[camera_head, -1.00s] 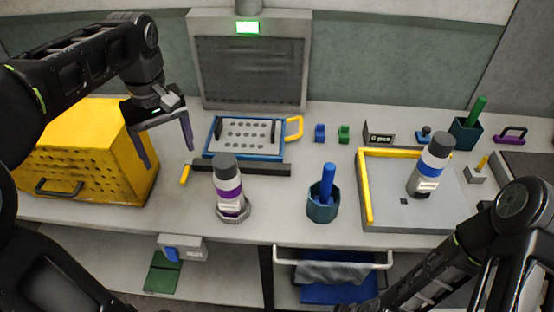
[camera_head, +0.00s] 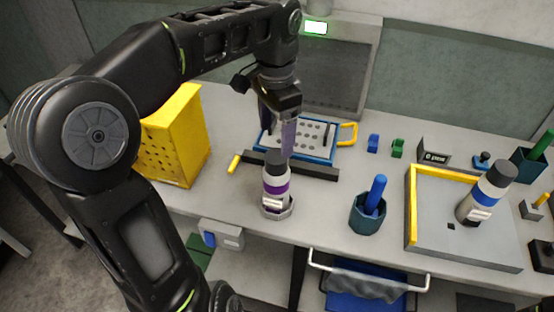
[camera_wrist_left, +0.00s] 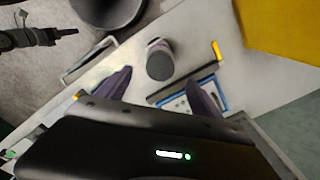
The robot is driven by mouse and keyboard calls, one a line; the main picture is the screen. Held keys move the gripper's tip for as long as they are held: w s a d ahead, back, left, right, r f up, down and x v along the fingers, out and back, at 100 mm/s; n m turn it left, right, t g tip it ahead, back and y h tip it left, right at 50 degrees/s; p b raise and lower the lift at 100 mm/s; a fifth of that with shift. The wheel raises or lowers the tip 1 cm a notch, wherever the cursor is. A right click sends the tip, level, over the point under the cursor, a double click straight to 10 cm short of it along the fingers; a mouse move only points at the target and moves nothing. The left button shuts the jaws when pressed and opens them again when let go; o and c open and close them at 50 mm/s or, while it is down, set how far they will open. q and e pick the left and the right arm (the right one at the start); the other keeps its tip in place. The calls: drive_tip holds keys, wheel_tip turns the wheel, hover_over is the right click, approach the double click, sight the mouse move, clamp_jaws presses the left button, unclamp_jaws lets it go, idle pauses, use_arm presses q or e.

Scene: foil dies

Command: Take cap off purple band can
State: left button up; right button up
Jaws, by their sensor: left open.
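In the left wrist view the cap (camera_wrist_left: 160,66) shows from above, beyond and between the fingertips. My left gripper (camera_head: 277,130) is open and empty, pointing down just behind and above the cap, apart from it as far as I can tell. One finger shows clearly and the other is partly dark against the arm.
A yellow perforated box (camera_head: 178,140) stands left. A blue-framed perforated plate (camera_head: 318,134) and a dark bar (camera_head: 312,170) lie behind the can. A teal cup (camera_head: 368,214) with a blue handle is right of it. A blue band can (camera_head: 484,194) stands on a yellow-edged tray (camera_head: 425,240).

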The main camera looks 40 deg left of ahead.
sight(277, 155)
use_arm(q)
wheel_tip(277, 155, down, 3)
drive_tip(key=shift+r+b, duration=0.2)
drive_tip(key=shift+b, duration=0.5)
drive_tip(key=shift+r, duration=0.1)
drive_tip(key=shift+f+p, duration=0.35)
drive_tip(key=shift+f, duration=0.15)
wheel_tip(277, 155, down, 4)
drive_tip(key=shift+f+p, duration=0.1)
drive_tip(key=shift+p, duration=0.3)
drive_tip(key=c, duration=1.4)
